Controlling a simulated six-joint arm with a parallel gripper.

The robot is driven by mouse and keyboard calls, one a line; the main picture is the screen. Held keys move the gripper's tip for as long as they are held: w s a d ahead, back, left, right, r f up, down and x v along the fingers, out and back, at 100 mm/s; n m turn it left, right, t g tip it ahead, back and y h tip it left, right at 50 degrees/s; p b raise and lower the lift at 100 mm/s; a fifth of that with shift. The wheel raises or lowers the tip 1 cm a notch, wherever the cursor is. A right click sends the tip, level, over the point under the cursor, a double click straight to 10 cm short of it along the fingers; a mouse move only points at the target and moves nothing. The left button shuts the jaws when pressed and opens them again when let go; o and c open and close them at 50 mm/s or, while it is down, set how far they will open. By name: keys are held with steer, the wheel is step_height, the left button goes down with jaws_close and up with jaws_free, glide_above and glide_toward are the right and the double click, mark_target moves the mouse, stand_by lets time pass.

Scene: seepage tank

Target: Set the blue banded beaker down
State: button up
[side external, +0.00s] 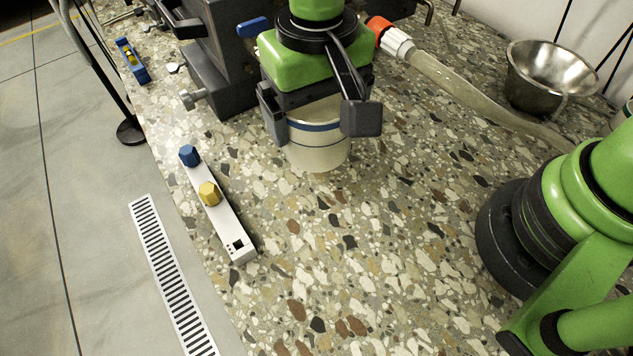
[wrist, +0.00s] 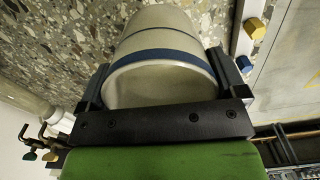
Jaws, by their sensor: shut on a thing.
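The blue banded beaker (side external: 318,148) is a cream cup with a blue band near its rim. It is upright between the fingers of my gripper (side external: 320,122) in the side external view. My gripper is shut on it, one finger on each side, just below the rim. In the wrist view the beaker (wrist: 160,35) fills the space between the fingers of my gripper (wrist: 165,85), its mouth towards the camera. The beaker's base is at or just above the speckled counter (side external: 370,240); I cannot tell whether it touches.
A white strip with blue and yellow knobs (side external: 223,222) lies left of the beaker near the counter edge. A dark metal apparatus (side external: 215,60) stands behind. A clear hose (side external: 470,88) and a steel bowl (side external: 550,78) are at right. The counter in front is clear.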

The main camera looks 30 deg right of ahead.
step_height(320, 180, down, 10)
steer(key=shift+r, duration=0.25)
steer(key=shift+f, duration=0.1)
steer(key=shift+f, duration=0.15)
steer(key=o, duration=0.6)
step_height(320, 180, up, 10)
steer(key=shift+a+f, duration=0.15)
steer(key=shift+f, duration=0.1)
steer(key=shift+d+r, duration=0.2)
steer(key=shift+r, duration=0.4)
steer(key=s+d+r+m+t+y, duration=0.2)
steer(key=s+d+r+t, duration=0.1)
steer(key=d+r, duration=0.9)
steer(key=s+d+r+t, duration=0.1)
steer(key=s+d, duration=0.1)
steer(key=s, duration=0.1)
steer(key=s+d+r+t, duration=0.1)
steer(key=s+r, duration=0.1)
steer(key=s+d+r+t, duration=0.2)
steer(key=s, duration=0.1)
steer(key=shift+s+d+m, duration=0.3)
steer(key=shift+m, duration=0.1)
